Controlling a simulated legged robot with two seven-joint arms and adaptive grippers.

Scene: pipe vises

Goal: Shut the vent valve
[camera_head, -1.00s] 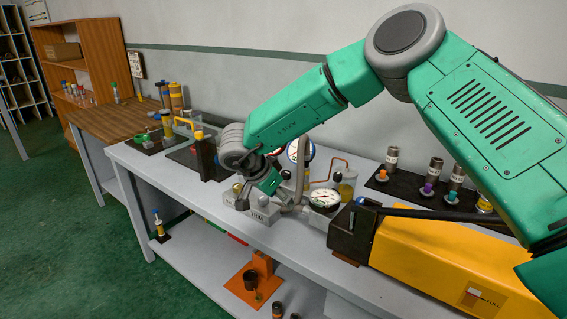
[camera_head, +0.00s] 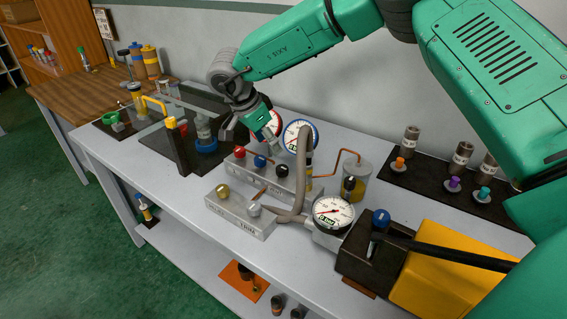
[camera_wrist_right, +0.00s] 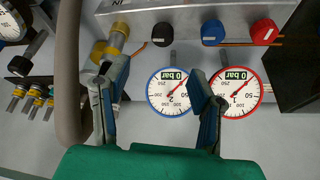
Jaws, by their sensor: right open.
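No readable label says which knob is the vent valve. The wrist view shows these black (camera_wrist_right: 162,34), blue (camera_wrist_right: 212,32) and red (camera_wrist_right: 264,31) knobs. My right gripper (camera_head: 252,133) is open and empty above and behind the manifold. In the wrist view its fingers (camera_wrist_right: 155,90) are apart, before two gauges. My left gripper is out of view.
A blue-rimmed gauge (camera_head: 301,136) stands behind the manifold. A grey hose (camera_head: 304,170) arches beside it. A white gauge (camera_head: 333,213) and yellow pump (camera_head: 440,262) lie right. A jar (camera_head: 357,171) with copper tubing stands behind.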

